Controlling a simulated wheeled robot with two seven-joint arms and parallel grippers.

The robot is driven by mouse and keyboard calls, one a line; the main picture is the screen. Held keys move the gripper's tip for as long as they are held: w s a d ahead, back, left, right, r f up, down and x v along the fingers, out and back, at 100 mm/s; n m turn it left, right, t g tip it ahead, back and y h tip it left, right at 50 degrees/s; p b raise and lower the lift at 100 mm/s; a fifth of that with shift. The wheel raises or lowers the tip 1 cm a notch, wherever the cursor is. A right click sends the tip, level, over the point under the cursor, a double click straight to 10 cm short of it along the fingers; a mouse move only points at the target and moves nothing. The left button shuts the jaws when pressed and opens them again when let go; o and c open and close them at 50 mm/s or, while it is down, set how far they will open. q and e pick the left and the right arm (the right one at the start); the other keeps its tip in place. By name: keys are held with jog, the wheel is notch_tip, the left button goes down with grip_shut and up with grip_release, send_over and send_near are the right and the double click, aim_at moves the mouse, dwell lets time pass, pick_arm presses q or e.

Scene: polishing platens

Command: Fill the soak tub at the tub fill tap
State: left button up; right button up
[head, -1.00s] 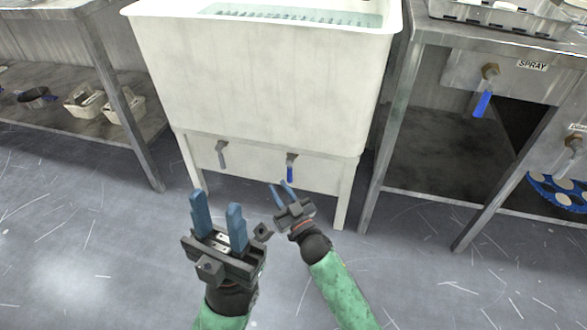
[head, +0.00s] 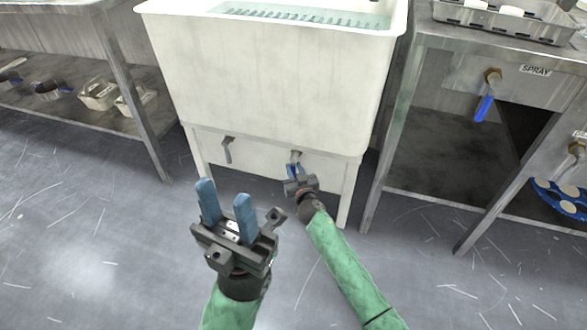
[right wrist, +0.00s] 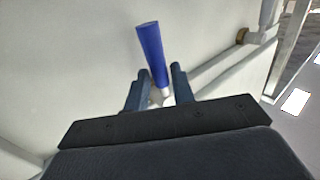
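The white soak tub (head: 265,75) stands on legs in the middle of the head view, with water showing inside near its rim. Two taps sit on the panel below it: a grey-handled tap (head: 228,148) on the left and a blue-handled tap (head: 295,160) on the right. My right gripper (head: 296,174) is at the blue-handled tap. In the right wrist view the blue handle (right wrist: 151,52) stands between the open fingers (right wrist: 157,85), with a gap visible on at least one side. My left gripper (head: 226,210) is open and empty, in front of the tub.
A steel bench (head: 415,70) on the right carries a tray (head: 505,20) and a tap labelled SPRAY (head: 490,85). A steel table (head: 130,85) on the left has a lower shelf with white baskets (head: 97,95). The floor in front is clear.

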jog(key=shift+w+a, duration=0.2)
jog(key=shift+w, duration=0.5)
grip_shut()
